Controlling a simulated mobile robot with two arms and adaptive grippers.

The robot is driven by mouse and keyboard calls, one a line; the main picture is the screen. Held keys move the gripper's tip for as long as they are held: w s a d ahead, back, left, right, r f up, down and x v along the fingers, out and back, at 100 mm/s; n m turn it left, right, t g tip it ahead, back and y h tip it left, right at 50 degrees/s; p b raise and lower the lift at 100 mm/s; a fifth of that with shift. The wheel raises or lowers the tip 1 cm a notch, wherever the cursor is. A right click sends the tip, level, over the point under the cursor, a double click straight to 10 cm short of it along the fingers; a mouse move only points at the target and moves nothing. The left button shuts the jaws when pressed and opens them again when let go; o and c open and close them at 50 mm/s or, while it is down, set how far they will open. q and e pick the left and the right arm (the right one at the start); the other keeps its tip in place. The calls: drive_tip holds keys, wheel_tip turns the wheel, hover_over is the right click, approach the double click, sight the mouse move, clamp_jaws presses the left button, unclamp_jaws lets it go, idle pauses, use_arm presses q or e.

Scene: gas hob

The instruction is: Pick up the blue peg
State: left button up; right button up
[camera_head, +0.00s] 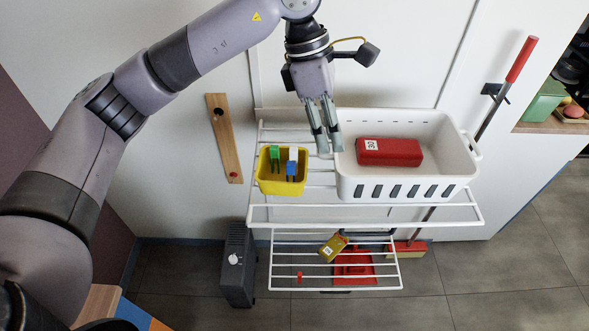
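The blue peg (292,164) stands in a small yellow bin (282,187) on the upper wire shelf. A green peg (275,155) stands beside it, to the left. My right gripper is out of view.
A white basket (405,187) holding a red box (389,152) stands right of the yellow bin. A wooden strip (224,140) is on the wall at left. A lower wire shelf (375,283) carries a yellow box (333,247). A broom with a red handle (521,60) leans at right.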

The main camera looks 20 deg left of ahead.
use_arm(q)
drive_tip(key=w+a+r+t+y, duration=0.1)
drive_tip(key=w+a+r+y, duration=0.2)
drive_tip(key=a, duration=0.5)
drive_tip(key=p, duration=0.4)
hover_over(291, 163)
drive_tip(key=shift+n+y, duration=0.3)
drive_tip(key=shift+n, duration=0.1)
drive_tip(key=f, duration=1.2)
drive_tip(key=shift+s, duration=0.2)
wheel_tip(291, 163, down, 5)
drive_tip(key=shift+w+r+p, duration=0.15)
drive_tip(key=shift+r+p, duration=0.05)
drive_tip(key=shift+p, duration=1)
drive_tip(key=shift+f, duration=0.25)
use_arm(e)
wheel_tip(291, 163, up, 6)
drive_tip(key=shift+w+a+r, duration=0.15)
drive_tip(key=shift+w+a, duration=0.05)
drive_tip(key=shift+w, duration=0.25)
use_arm(q)
drive_tip(key=shift+c, duration=0.4)
clamp_jaws()
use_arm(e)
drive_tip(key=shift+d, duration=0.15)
